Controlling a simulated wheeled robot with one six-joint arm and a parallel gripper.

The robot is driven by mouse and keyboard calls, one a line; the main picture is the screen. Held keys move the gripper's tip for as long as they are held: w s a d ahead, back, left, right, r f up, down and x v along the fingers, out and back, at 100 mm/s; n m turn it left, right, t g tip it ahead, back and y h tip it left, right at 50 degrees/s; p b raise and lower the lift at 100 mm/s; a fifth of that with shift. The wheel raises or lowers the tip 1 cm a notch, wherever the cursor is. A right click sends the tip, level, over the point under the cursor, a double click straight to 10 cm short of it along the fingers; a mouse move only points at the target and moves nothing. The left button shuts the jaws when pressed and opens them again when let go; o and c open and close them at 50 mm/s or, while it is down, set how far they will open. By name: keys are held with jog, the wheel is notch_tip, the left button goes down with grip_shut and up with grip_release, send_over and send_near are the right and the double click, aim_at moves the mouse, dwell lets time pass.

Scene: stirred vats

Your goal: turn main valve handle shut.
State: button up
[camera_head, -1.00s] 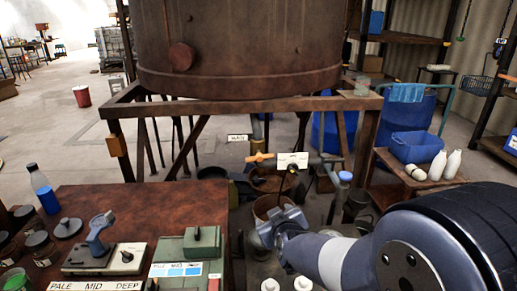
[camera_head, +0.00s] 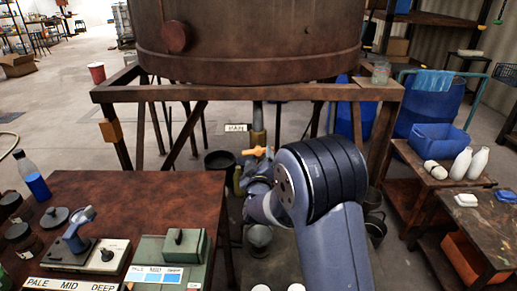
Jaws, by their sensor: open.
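The orange valve handle (camera_head: 256,151) sits under the big rusty vat, just right of and below a small white label (camera_head: 237,127) that seems to read MAIN. My gripper (camera_head: 259,165) is right below the handle, small and partly hidden behind my wrist. The gripper is open, with nothing seen in it. Whether its fingers touch the handle or surround it, I cannot tell.
The vat (camera_head: 250,45) stands on a rusty frame (camera_head: 250,93) whose legs surround the valve area. A brown table (camera_head: 140,195) with a control box (camera_head: 170,248) and a blue bottle (camera_head: 35,180) is at left. White bottles (camera_head: 470,163) stand on a right-hand bench.

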aim_at(259, 148)
jog(key=shift+w+p, duration=0.3)
jog(key=shift+w, duration=2.7)
jog(key=shift+c, duration=0.3)
jog(key=c, duration=1)
jog(key=shift+f+b, duration=0.2)
jog(key=shift+b, duration=0.4)
jog(key=shift+o, duration=0.9)
jog(key=shift+m+b, duration=0.7)
jog(key=shift+b, duration=0.15)
jog(key=shift+o, duration=0.4)
jog(key=shift+r, duration=0.2)
jog(key=shift+m, duration=0.3)
jog(key=o, duration=0.8)
